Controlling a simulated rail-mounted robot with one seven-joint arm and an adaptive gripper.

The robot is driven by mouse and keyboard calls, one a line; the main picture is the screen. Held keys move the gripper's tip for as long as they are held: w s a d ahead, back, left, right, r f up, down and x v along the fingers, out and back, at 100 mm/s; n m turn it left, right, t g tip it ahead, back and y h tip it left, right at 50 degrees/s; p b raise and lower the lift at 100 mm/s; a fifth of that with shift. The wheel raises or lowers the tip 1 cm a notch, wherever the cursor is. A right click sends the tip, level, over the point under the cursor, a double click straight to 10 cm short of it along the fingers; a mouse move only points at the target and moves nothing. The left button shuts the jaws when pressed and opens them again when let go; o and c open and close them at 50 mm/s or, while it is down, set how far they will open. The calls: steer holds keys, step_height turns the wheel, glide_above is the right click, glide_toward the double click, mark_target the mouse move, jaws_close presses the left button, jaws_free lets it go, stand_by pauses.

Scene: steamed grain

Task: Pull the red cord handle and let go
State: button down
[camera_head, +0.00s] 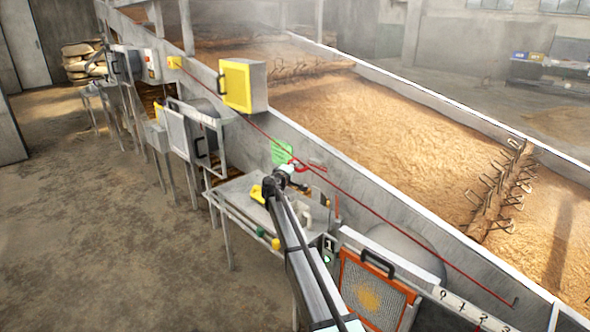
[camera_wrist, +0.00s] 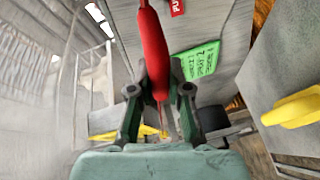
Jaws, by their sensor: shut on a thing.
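The red cord handle (camera_wrist: 152,45) stands large in the wrist view, running from the top edge down between the two fingers. My gripper (camera_wrist: 160,92) is shut on the handle's lower end. In the head view my gripper (camera_head: 284,170) is at the side of the long trough, with a small red piece of the handle (camera_head: 299,163) showing just beyond it. The thin red cord (camera_head: 400,230) runs slanting along the trough's outer wall. The part of the handle between the fingers is partly hidden.
A green note (camera_wrist: 201,60) is on the grey wall beside the handle. A yellow-fronted box (camera_head: 243,85) is up and left. A small metal table (camera_head: 240,197) stands below my gripper. An orange-framed mesh panel (camera_head: 346,272) is at the lower right. The floor at left is clear.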

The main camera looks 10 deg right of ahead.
steer(key=c, duration=1.1)
jaws_free()
steer(key=shift+a, duration=0.1)
steer(key=v, duration=1.2)
